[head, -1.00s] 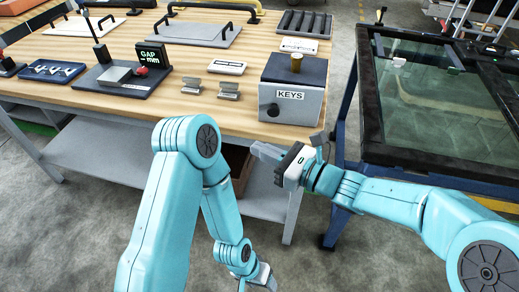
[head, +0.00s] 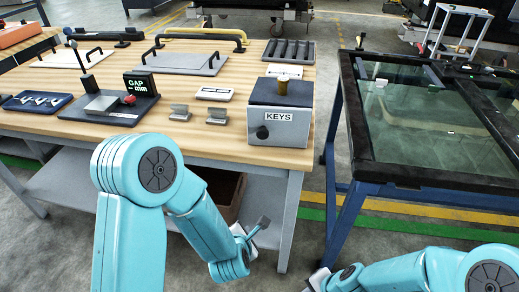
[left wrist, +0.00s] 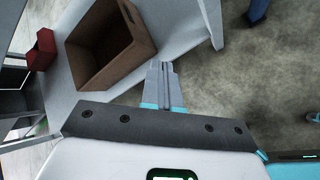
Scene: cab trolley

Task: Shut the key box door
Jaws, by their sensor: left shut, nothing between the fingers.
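The key box (head: 302,98) stands at the front right corner of the wooden table. It has a dark top and a pale front door (head: 268,131) with a KEYS label and a dark round knob. The door looks flush with the box, with no clear gap visible. My left gripper (head: 263,223) is below the table's front edge, under the box and apart from it. In the left wrist view its fingers (left wrist: 163,68) are together and empty. My right gripper (head: 312,281) is low at the bottom edge, mostly hidden, so its jaws cannot be made out.
A brown open crate (left wrist: 105,45) sits on the lower shelf. A glass-topped frame (head: 425,120) stands to the right across a narrow gap.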

